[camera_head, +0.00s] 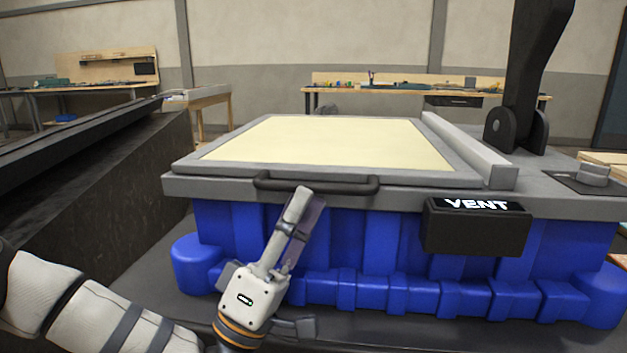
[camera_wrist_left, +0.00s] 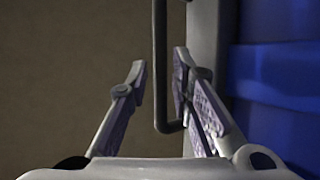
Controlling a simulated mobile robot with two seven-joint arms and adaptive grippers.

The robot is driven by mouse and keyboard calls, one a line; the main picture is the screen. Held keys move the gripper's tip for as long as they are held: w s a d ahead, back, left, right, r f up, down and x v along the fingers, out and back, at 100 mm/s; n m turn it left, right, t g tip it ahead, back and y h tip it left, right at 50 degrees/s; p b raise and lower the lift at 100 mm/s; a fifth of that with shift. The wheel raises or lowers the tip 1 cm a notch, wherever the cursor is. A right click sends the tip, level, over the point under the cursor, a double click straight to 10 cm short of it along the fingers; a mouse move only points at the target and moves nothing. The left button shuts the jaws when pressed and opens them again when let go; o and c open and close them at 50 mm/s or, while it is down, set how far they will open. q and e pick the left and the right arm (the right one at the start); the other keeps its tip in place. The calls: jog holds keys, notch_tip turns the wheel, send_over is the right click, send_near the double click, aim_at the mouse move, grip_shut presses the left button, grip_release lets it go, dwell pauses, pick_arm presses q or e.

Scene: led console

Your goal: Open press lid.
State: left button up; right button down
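The press lid (camera_head: 240,168) is a grey frame around a cream panel, lying flat on the blue-based press in the head view. A dark bar handle (camera_head: 345,187) runs along its front edge. My left gripper (camera_head: 304,196) is at the front of the handle, near its middle, with its fingers pointing up. In the left wrist view, its two fingers are apart and the handle (camera_wrist_left: 160,62) passes between them, closer to the right finger. Contact with that finger is unclear. My right gripper is out of view.
A black box marked VENT (camera_head: 477,225) juts out right of the handle. The press's blue base (camera_head: 380,250) lies just behind my left gripper. A dark sloped structure (camera_head: 120,205) stands at left. A thick black arm (camera_head: 530,80) rises at the back right.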

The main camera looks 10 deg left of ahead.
aim_at(313, 187)
pick_arm(q)
jog(key=x, duration=0.3)
jog(key=shift+w+d+r, duration=0.15)
jog(key=shift+d, duration=0.05)
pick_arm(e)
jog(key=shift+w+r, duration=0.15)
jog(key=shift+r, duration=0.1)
pick_arm(q)
grip_shut()
